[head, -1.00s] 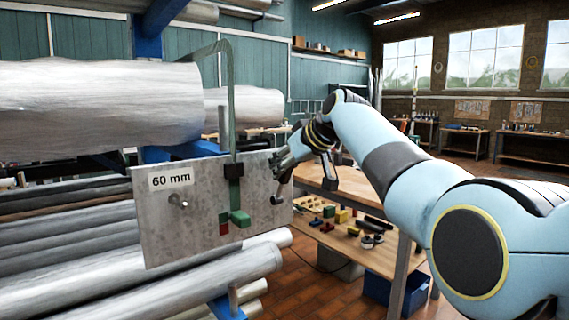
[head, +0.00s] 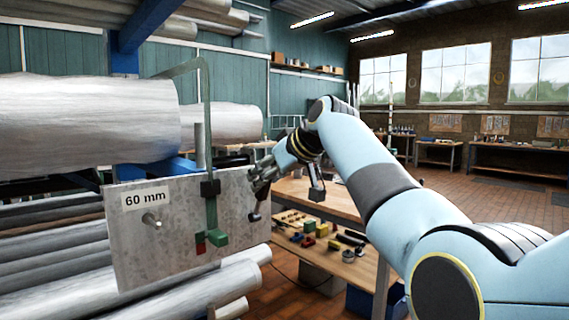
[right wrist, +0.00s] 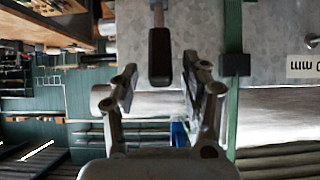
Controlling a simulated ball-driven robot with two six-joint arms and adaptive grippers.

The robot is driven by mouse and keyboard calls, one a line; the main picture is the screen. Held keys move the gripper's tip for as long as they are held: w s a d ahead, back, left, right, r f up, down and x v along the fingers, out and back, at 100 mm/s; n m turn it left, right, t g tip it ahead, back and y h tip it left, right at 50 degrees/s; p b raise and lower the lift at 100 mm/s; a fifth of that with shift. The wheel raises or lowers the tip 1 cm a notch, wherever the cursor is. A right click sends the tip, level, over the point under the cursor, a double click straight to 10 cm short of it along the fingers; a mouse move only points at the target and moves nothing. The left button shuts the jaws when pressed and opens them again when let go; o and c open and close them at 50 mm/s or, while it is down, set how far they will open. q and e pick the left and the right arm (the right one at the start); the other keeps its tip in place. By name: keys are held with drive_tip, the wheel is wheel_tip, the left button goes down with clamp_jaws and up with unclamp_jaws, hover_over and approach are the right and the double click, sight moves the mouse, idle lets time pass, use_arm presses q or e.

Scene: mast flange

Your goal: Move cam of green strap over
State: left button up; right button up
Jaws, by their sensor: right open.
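A green strap (head: 207,120) hangs down in front of a grey metal plate (head: 150,245) labelled 60 mm. A black block (head: 210,188) sits on the strap, and a green end piece (head: 217,239) with a red part beside it is at its lower end. I cannot tell which piece is the cam. My right gripper (head: 264,172) is at the plate's upper right edge, right of the strap. In the right wrist view it is open (right wrist: 160,85), with a black handle (right wrist: 159,57) on a metal stem showing between its fingers. The strap (right wrist: 232,110) shows beside them. My left gripper is out of view.
Large metal bars (head: 80,125) lie on a rack behind and below the plate.

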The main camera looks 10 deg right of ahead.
drive_tip(key=v, duration=0.9)
drive_tip(key=shift+c, duration=0.2)
